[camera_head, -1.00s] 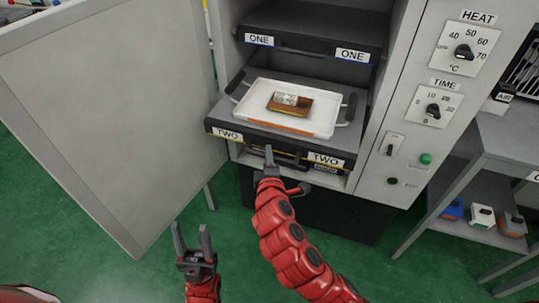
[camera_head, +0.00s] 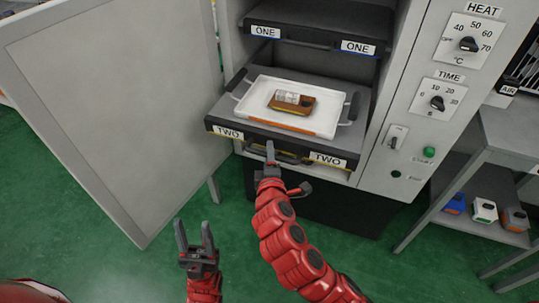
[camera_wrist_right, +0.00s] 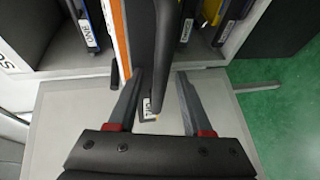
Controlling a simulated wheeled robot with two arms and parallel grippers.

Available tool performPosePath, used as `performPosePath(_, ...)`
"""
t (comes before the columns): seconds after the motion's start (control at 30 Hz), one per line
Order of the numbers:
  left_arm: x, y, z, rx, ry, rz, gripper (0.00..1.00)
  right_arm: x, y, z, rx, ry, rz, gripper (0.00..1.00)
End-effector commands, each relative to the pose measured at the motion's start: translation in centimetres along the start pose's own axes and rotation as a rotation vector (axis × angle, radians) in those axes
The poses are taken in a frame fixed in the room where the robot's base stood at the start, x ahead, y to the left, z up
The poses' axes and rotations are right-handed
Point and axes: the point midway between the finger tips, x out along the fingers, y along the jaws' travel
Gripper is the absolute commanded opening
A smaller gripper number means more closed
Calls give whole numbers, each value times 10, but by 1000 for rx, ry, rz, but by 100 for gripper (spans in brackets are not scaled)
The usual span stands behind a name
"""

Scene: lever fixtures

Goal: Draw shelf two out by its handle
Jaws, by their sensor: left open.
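Shelf two (camera_head: 285,142) is the lower dark shelf of the cabinet, with a TWO label at each end. It stands out past the cabinet front. Its handle (camera_head: 290,157) is a dark bar under the front edge; in the right wrist view the bar (camera_wrist_right: 164,85) lies between the fingers. My left gripper (camera_head: 193,226) is open and empty, in front of the cabinet over the floor at lower left.
A white tray (camera_head: 263,88) with a brown labelled box (camera_head: 291,102) sits on shelf two. Shelf one (camera_head: 315,36) is above, pushed in. The open door (camera_head: 110,110) stands to the left. A side table (camera_head: 513,138) stands at right. Green floor lies free in front.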

Motion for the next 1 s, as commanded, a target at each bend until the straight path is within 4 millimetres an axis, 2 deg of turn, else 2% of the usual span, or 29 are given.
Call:
performPosePath(0.23,0,0,0,0,0,0,50,0,0,0,0,0,1,50)
performPosePath(0.37,-1,0,0,0,0,0,50,-7,0,0,-1,0,1,50)
performPosePath(0.47,-3,0,0,0,0,0,50,-20,-1,0,-2,2,2,50)
performPosePath(0.67,-7,0,1,0,0,0,50,-62,-2,-1,-1,4,1,50)
performPosePath(0.7,5,0,-1,0,0,0,50,-74,3,-2,-4,5,-3,50)
performPosePath(0.77,12,-1,-2,0,0,0,50,-89,4,-2,-4,5,-4,50)
performPosePath(0.8,23,-1,-4,0,0,0,50,-98,7,-3,-3,6,-7,50)
performPosePath(1.0,61,-3,-10,0,0,0,50,-137,7,-3,-6,5,-7,50)
